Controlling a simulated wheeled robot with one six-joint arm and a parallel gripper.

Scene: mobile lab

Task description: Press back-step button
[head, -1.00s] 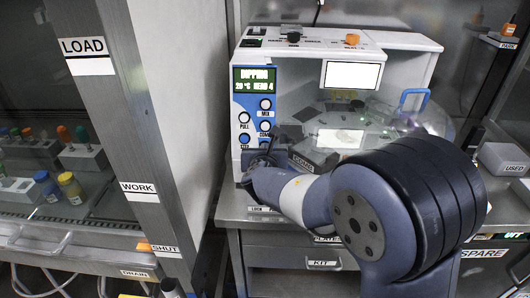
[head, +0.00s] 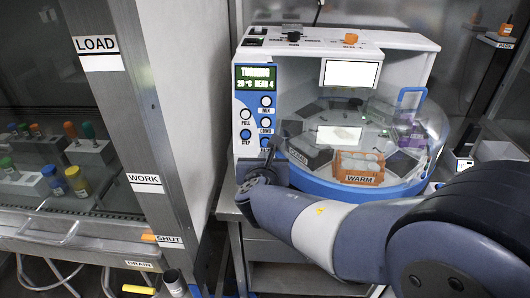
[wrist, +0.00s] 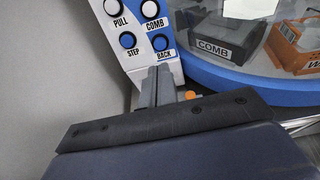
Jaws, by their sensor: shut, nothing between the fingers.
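The back-step button is the blue one labelled BACK (wrist: 160,42), low on the right of the machine's control panel. In the head view the BACK button (head: 265,142) shows just above my fingers. My gripper (wrist: 158,70) is shut and empty, its narrow fingers pointing at the panel just below the BACK label. Its tips appear apart from the button's face; the exact depth is hard to tell. In the head view my gripper (head: 269,154) is in front of the panel's lower end. The panel display (head: 256,78) is lit and seems to read TURNING.
STEP (wrist: 128,40), COMB (wrist: 151,8) and PULL (wrist: 113,6) buttons sit close to BACK. Right of the panel is a blue-rimmed turntable (head: 360,194) with a COMB block (wrist: 215,47) and an orange WARM rack (head: 359,168). A cabinet post (head: 140,120) stands left.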

